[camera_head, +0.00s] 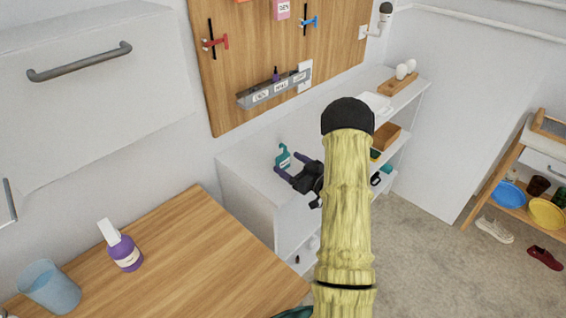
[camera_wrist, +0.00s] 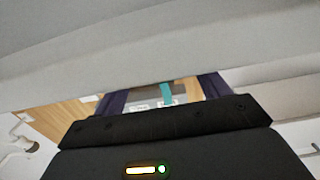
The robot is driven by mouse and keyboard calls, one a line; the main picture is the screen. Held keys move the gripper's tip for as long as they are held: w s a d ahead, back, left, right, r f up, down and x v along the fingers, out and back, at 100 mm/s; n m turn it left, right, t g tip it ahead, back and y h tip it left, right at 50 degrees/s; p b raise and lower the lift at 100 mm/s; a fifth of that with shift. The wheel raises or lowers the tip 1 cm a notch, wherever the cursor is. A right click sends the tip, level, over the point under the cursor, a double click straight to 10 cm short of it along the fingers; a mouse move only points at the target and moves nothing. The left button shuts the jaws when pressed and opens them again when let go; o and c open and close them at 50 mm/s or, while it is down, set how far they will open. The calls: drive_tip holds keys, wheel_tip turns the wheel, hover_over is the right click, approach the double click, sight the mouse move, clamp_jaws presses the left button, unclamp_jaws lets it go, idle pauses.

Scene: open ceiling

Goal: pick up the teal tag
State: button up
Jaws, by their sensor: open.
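The teal tag (camera_head: 283,157), with a hook-like top and a pale label, shows in the head view above the white cabinet, just beyond my fingertips. My gripper (camera_head: 287,163) is open, with its dark fingers pointing toward the tag. In the wrist view a teal strip (camera_wrist: 166,93), which looks like the tag, appears between the two fingers of my gripper (camera_wrist: 164,92), nearer the right one. The lower part of the strip is hidden by the gripper body. I cannot tell whether the fingers touch the tag.
A wooden pegboard (camera_head: 230,75) carries a grey labelled rail (camera_head: 275,88) behind the cabinet top (camera_head: 250,150). A wooden table (camera_head: 190,250) in front holds a purple bottle (camera_head: 124,252) and a blue cup (camera_head: 50,288). Open shelves (camera_head: 402,128) stand to the right.

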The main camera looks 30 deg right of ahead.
sight(285, 161)
drive_tip(key=x, duration=0.3)
drive_tip(key=shift+w+a+f, duration=0.1)
drive_tip(key=shift+w+a, duration=0.05)
drive_tip(key=shift+w, duration=0.25)
drive_tip(key=shift+c, duration=0.4)
drive_tip(key=c, duration=1)
